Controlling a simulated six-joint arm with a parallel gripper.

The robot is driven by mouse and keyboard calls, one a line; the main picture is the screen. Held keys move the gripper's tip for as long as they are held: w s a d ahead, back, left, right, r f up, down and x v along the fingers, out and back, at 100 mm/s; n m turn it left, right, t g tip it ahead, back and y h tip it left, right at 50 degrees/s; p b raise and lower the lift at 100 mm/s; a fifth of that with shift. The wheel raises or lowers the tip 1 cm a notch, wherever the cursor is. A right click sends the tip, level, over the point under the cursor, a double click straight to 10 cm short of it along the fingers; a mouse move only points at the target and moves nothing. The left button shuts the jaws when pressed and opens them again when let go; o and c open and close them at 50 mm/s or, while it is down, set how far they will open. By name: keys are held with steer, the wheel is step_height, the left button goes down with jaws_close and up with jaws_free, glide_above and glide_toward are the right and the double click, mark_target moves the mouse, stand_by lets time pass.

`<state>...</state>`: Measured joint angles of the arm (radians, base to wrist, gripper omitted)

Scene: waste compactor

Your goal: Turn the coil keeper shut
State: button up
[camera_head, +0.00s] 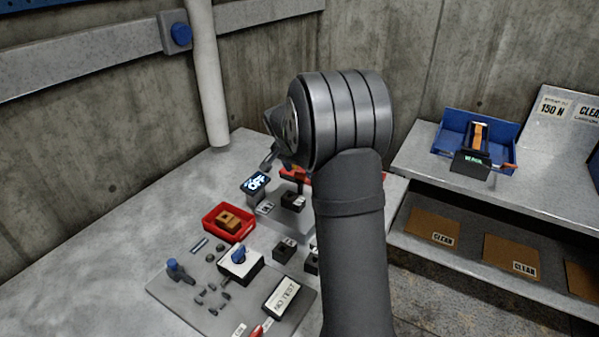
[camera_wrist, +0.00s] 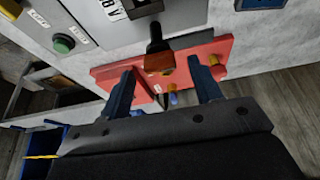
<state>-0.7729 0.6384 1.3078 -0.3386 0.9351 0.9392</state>
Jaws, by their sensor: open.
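In the wrist view a red plate (camera_wrist: 110,75) carries a brown block (camera_wrist: 159,63) with a black part (camera_wrist: 155,38) reaching down to it from a grey panel. A yellow knob (camera_wrist: 213,60) and a small blue piece (camera_wrist: 173,98) are also on or by the plate. I cannot tell which part is the coil keeper. My gripper (camera_wrist: 162,76) is open, its two dark blue fingers apart in front of the plate with nothing seen held between them. In the head view my gripper (camera_head: 270,158) is partly hidden by my arm, above a red part (camera_head: 297,174).
In the head view a red tray (camera_head: 207,221) with a brown block and a grey mat (camera_head: 180,304) with small parts lie on the bench. A blue bin (camera_head: 452,122) stands on the right shelf. A green button (camera_wrist: 64,43) is at the wrist view's left. A pipe (camera_head: 207,80) rises behind.

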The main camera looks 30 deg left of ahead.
steer(key=shift+x, duration=0.85)
steer(key=shift+c, duration=0.5)
jaws_close()
